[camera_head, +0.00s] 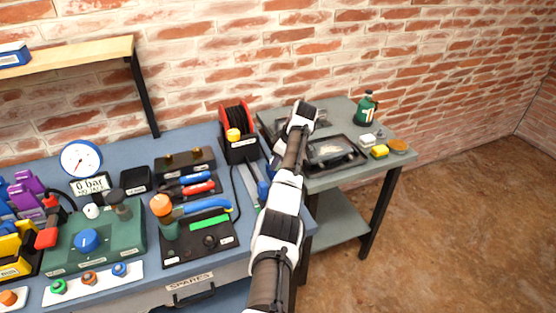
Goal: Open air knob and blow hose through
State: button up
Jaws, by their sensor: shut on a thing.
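A blue knob (88,240) sits on top of a green box (120,238) at the left of the blue bench. A round white gauge (80,158) stands behind it, above a small display (90,186) reading 0 bar. A black hose or cable is coiled on a red reel (234,118) at the back of the bench, with a yellow-orange part (233,135) on its front. I cannot tell if this is the air hose. My arm reaches from the bottom toward the grey side table.
The grey side table (376,140) holds a black tray (335,153), a green bottle (366,108), a yellow block (379,151) and a brown round item (398,146). Blue- and red-handled tools (198,188) crowd the bench. A shelf (80,56) overhangs the left. Floor at right is clear.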

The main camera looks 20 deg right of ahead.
jog(key=shift+r, duration=0.1)
jog(key=o, duration=1)
jog(key=v, duration=1.3)
jog(key=shift+s+r, duration=0.1)
jog(key=shift+r, duration=0.25)
jog(key=shift+b, duration=0.3)
